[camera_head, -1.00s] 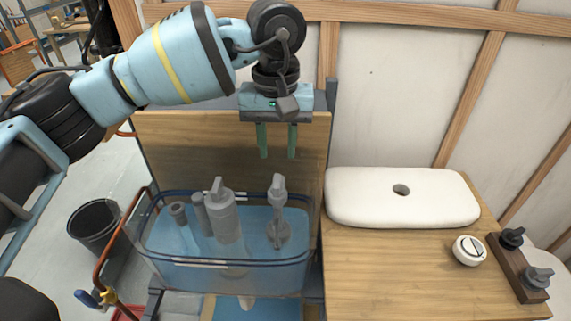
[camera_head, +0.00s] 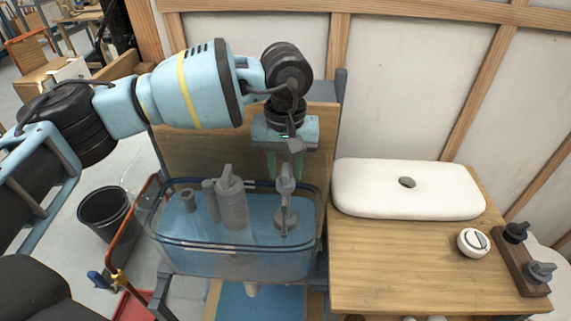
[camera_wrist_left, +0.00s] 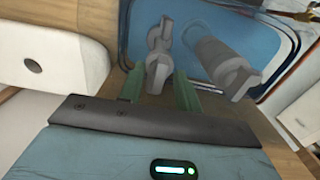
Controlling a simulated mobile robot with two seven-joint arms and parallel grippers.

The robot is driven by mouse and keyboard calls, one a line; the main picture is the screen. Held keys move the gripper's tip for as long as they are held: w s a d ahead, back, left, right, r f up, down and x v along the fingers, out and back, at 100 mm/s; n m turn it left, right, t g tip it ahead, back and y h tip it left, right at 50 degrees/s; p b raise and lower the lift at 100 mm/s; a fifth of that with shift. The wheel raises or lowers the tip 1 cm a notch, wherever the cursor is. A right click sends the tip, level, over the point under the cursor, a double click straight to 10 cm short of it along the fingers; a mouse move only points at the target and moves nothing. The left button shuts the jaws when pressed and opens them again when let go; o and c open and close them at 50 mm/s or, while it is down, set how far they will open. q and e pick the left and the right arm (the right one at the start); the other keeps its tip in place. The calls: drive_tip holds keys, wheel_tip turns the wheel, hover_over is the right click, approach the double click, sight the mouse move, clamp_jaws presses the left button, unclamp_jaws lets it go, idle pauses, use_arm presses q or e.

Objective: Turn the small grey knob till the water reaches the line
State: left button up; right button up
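A clear tank (camera_head: 165,222) holds blue water, with dark lines around its wall; I cannot tell which one is the mark. Inside, a slim grey valve with a small grey knob (camera_head: 286,172) on top stands at the right. My left gripper (camera_head: 286,166), also in the left wrist view (camera_wrist_left: 158,84), points down over this valve. Its green fingers are apart, one on each side of the valve top; I cannot tell whether they touch it. My right gripper is out of view.
A thicker grey cylinder (camera_head: 232,205) stands left of the valve, close to the left fingers. A white lid (camera_head: 440,192) with a hole lies on the wooden counter (camera_head: 390,265).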

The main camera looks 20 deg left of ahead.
use_arm(q)
drive_tip(key=c, duration=0.7)
drive_tip(key=shift+n, duration=0.3)
drive_tip(key=n+p, duration=0.1)
drive_tip(key=n, duration=0.3)
drive_tip(key=shift+r, duration=0.1)
drive_tip(key=n+p, duration=0.1)
drive_tip(key=n, duration=0.2)
drive_tip(key=shift+d, duration=0.1)
drive_tip(key=shift+n+p, duration=0.35)
drive_tip(key=shift+n, duration=0.15)
drive_tip(key=o, duration=0.7)
